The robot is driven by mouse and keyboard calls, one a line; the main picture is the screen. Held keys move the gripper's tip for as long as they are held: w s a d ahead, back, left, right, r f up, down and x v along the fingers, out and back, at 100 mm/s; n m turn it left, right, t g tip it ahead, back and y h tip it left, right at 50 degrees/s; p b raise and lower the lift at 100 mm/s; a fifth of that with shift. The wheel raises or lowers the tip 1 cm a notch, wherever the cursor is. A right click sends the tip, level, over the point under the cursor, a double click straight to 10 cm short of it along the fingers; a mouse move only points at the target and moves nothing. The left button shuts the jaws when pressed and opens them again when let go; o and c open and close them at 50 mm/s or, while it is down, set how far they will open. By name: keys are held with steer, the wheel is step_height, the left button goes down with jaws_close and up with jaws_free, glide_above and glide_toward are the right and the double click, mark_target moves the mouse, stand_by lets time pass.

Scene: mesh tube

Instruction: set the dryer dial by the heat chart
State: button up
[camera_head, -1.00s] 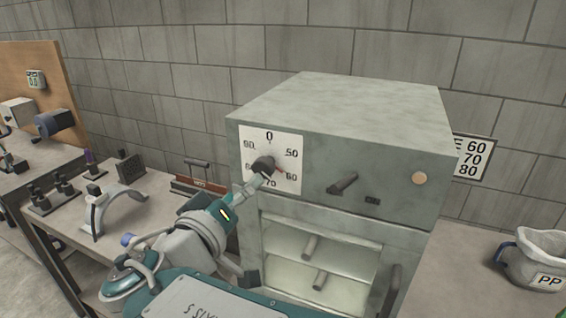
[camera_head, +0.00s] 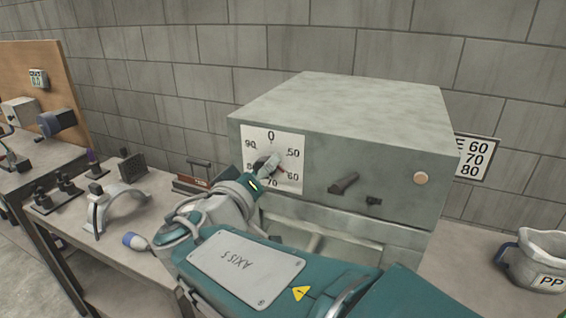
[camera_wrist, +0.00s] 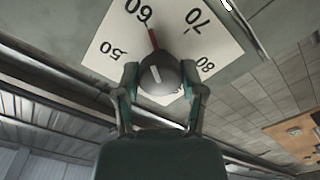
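The dryer (camera_head: 345,105) is a grey-green cabinet. Its dial plate (camera_head: 291,137) is white, with numbers around a dark round dial (camera_head: 261,163). In the wrist view the dial (camera_wrist: 158,75) sits between the two fingers of my gripper (camera_wrist: 159,76), which appear to touch its sides. A red pointer (camera_wrist: 153,39) reaches from the dial toward 60. My gripper (camera_head: 268,165) partly covers the dial in the head view. The heat chart (camera_head: 473,158) on the wall right of the dryer shows 60, 70 and 80; the dryer hides its left part.
A dark handle (camera_head: 343,184) and small latch (camera_head: 373,201) stick out right of the plate. A jug labelled PP (camera_head: 540,258) stands on the right bench. My arm covers much of the dryer's lower opening.

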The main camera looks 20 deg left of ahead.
steer(key=shift+f+n, duration=0.15)
steer(key=shift+n, duration=0.25)
steer(key=o, duration=1.1)
steer(key=shift+a, duration=0.1)
steer(key=shift+o, duration=0.2)
steer(key=shift+a, duration=0.1)
steer(key=s+a, duration=0.1)
steer(key=s, duration=1)
steer(key=shift+s, duration=0.4)
